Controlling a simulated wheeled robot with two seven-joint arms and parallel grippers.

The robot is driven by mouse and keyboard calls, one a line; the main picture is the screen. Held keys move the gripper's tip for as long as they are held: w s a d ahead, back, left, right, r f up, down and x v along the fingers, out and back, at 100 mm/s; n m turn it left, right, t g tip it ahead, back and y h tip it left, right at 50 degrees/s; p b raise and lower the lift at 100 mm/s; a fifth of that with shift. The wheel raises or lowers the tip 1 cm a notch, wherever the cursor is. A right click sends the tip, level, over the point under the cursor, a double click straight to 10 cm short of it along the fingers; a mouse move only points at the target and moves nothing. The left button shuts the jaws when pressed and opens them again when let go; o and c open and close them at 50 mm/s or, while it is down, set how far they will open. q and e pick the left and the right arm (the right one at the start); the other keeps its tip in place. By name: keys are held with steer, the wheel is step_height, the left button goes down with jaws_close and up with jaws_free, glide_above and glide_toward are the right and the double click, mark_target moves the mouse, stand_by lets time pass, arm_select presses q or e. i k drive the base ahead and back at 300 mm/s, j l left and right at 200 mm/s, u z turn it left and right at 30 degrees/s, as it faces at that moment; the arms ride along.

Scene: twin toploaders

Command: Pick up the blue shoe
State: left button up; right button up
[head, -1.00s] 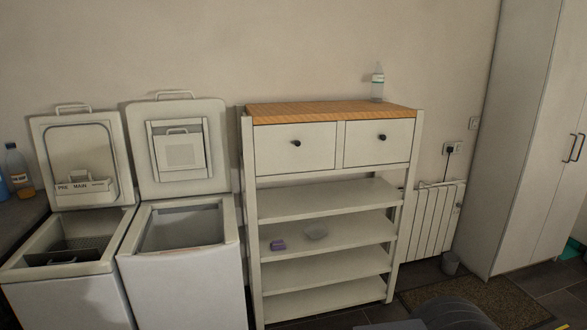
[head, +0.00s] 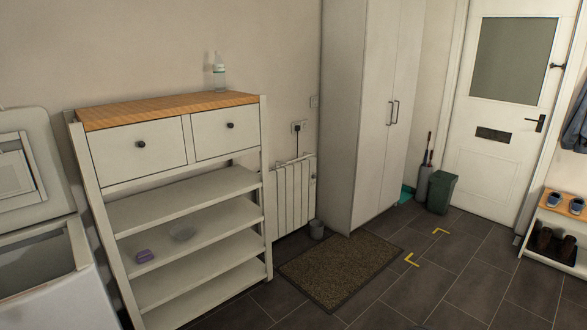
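A pair of blue shoes (head: 565,203) sits on top of a small wooden-topped shoe rack (head: 541,226) at the far right of the head view. Dark brown shoes (head: 554,242) stand on the rack's lower level. Neither of my grippers is in view.
A white shelf unit (head: 170,190) and an open toploader (head: 50,290) stand at left. A tall cabinet (head: 370,110), a dark green bin (head: 441,192) and a door (head: 498,150) line the back. A mat (head: 340,268) lies on the open tiled floor, with yellow corner marks beyond it.

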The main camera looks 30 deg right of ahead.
mark_target(555, 196)
steer(key=i+l+z, duration=0.1)
steer(key=l+z, duration=0.4)
steer(key=i+l+z, duration=0.1)
steer(key=l+z, duration=0.2)
steer(key=z, duration=0.15)
steer(key=i+l+z, duration=0.2)
steer(key=z, duration=0.3)
steer(key=i+l+z, duration=0.25)
steer(key=z, duration=0.2)
steer(key=i+l+z, duration=0.4)
steer(key=i, duration=0.15)
steer(key=i+z, duration=0.35)
steer(key=i, duration=2.5)
steer(key=i+l+u, duration=0.25)
steer(key=i, duration=0.4)
steer(key=i+l+u, duration=0.25)
steer(key=i, duration=0.45)
steer(key=i+l+u, duration=0.25)
steer(key=i, duration=0.35)
steer(key=i+l+u, duration=0.25)
steer(key=i+l, duration=0.3)
